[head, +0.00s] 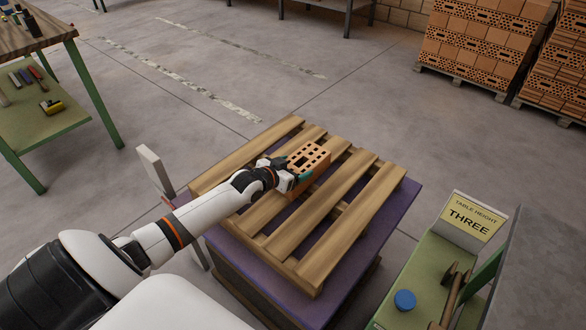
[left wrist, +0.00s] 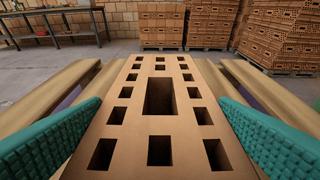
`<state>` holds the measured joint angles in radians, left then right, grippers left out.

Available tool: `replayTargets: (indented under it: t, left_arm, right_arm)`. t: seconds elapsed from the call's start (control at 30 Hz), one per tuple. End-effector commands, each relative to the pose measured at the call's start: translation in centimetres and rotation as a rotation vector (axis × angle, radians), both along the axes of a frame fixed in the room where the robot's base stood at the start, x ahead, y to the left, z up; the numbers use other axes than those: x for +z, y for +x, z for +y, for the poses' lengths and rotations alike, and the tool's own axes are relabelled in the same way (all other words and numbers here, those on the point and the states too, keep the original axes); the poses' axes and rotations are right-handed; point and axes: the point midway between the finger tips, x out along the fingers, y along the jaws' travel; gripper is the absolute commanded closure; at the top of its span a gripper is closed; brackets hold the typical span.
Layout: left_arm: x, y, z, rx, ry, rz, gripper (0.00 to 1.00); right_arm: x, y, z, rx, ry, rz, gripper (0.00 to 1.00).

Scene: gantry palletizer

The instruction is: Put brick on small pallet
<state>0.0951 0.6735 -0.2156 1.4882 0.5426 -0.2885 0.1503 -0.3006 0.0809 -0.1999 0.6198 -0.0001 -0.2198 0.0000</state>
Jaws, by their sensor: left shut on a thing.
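An orange brick with rectangular holes (head: 309,156) is at the small wooden pallet (head: 345,205), over its middle slats. My left gripper (head: 289,173) is shut on the brick, reaching in from the left. In the left wrist view the brick (left wrist: 158,110) lies between the two teal finger pads, level, with pallet slats on both sides. Whether the brick's underside rests on the slats or is just above them, I cannot tell. The pallet lies on a purple-topped table. My right gripper is not in view.
A green stand with a "TABLE HEIGHT THREE" sign (head: 474,216) and a blue button (head: 404,300) is at the right front. A green workbench (head: 40,125) stands at the left. Brick stacks (head: 480,45) stand at the back right. The floor between is clear.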

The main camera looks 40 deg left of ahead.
Motion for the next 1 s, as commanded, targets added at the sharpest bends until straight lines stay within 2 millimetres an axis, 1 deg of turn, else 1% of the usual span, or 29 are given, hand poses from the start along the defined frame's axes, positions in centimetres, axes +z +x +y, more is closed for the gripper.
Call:
replayTargets:
  t: [0.03, 0.2, 0.23, 0.3, 0.33, 0.53, 0.67, 0.77, 1.0]
  left_arm:
    - [0.4, 0.2, 0.1, 0.000, 0.001, -0.010, 0.77]
    - [0.4, 0.2, 0.0, -0.001, 0.001, -0.009, 0.77]
    - [0.0, 0.0, 0.0, 0.001, 0.001, 0.002, 0.14]
    - [0.0, 0.0, 0.0, 0.000, 0.001, 0.002, 0.02]
    - [0.0, 0.0, 0.0, 0.000, 0.001, 0.002, 0.00]
    - [0.0, -0.1, 0.0, 0.000, 0.001, 0.002, 0.00]
    - [0.3, -0.8, 0.0, 0.000, 0.001, 0.003, 0.00]
    - [0.8, -2.1, 0.1, -0.001, 0.000, 0.004, 0.00]
    - [2.8, -6.9, 0.5, -0.001, 0.001, 0.006, 0.00]
  right_arm:
    - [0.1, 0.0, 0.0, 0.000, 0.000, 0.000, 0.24]
    - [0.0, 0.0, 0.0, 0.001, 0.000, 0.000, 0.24]
    - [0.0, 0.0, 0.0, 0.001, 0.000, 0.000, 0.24]
    - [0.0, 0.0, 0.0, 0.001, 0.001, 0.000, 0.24]
    - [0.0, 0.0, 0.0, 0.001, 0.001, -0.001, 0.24]
    - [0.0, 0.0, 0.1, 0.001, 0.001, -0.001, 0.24]
    - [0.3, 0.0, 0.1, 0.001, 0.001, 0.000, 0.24]
    - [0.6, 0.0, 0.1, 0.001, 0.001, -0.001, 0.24]
    - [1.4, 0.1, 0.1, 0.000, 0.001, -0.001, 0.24]
